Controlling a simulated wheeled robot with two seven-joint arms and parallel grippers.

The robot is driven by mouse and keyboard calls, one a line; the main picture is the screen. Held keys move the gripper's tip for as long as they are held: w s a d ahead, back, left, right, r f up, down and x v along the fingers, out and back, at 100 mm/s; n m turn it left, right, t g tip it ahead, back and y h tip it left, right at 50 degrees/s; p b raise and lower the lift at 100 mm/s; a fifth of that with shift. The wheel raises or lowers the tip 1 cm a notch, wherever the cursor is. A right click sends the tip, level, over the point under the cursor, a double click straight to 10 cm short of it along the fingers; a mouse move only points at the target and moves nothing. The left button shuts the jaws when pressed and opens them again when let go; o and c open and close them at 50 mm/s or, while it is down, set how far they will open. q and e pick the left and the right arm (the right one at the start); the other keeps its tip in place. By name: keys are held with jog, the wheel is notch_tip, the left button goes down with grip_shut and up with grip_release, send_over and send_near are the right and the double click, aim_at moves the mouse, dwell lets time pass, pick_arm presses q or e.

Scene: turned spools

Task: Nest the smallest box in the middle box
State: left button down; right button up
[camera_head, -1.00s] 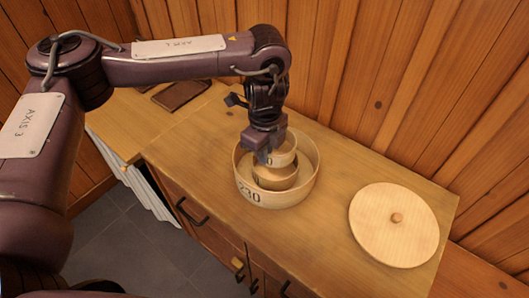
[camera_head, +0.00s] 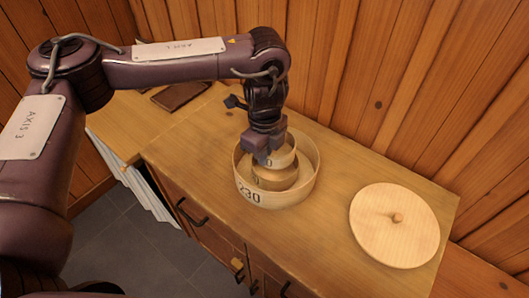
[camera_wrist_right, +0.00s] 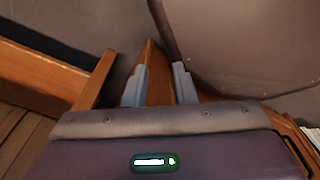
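The smallest box (camera_head: 285,157), a pale round wooden one, sits upright within the rim of the middle box (camera_head: 275,182). Its upper part shows above that rim; how deep its base sits is hidden. The middle box stands inside the largest round box (camera_head: 268,199), marked 230. My left gripper (camera_head: 263,156) is at the smallest box's near-left rim, with its fingers parted around the wall, and covers part of that box. My right gripper (camera_wrist_right: 159,84) shows in the right wrist view with its fingers apart and nothing between them.
A round wooden lid (camera_head: 394,232) with a small knob lies on the right of the cabinet top (camera_head: 335,215). A dark brown flat object (camera_head: 180,95) lies at the back left. A plank wall (camera_head: 400,90) stands close behind. The top between boxes and lid is clear.

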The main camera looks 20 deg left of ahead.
pick_arm(q)
jog(key=shift+f, duration=0.2)
dwell(0.5)
jog(key=shift+f+b, duration=0.4)
jog(key=shift+f, duration=0.25)
jog(key=shift+f, duration=0.2)
jog(key=shift+f+b, duration=0.35)
jog(key=shift+f, duration=0.15)
jog(key=shift+f, duration=0.2)
dwell(0.7)
jog(key=c, duration=1.2)
grip_release()
